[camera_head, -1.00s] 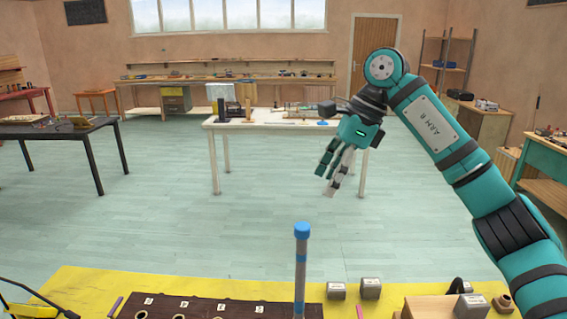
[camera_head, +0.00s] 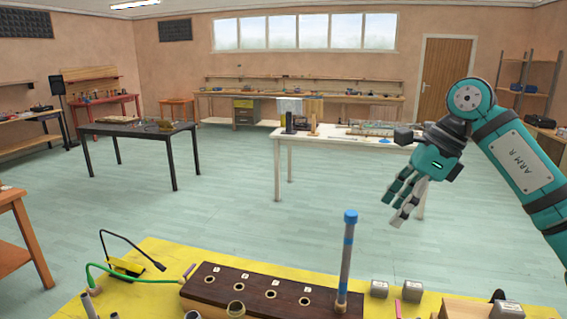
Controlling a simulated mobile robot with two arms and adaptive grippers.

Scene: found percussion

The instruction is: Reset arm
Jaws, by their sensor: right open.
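My right arm comes in from the right edge, its teal links raised high. My right gripper (camera_head: 406,203) hangs from it with its fingers pointing down and left. The fingers are apart and nothing is between them. It is in the air above the far side of the yellow bench, with the white table behind it. My left gripper is not in the picture.
On the yellow bench (camera_head: 150,300), a dark wooden block (camera_head: 222,288) has a row of holes. A blue-capped tube (camera_head: 347,262) stands upright at its right end. Grey blocks (camera_head: 379,289) lie to the right. A white table (camera_head: 290,140) stands beyond open floor.

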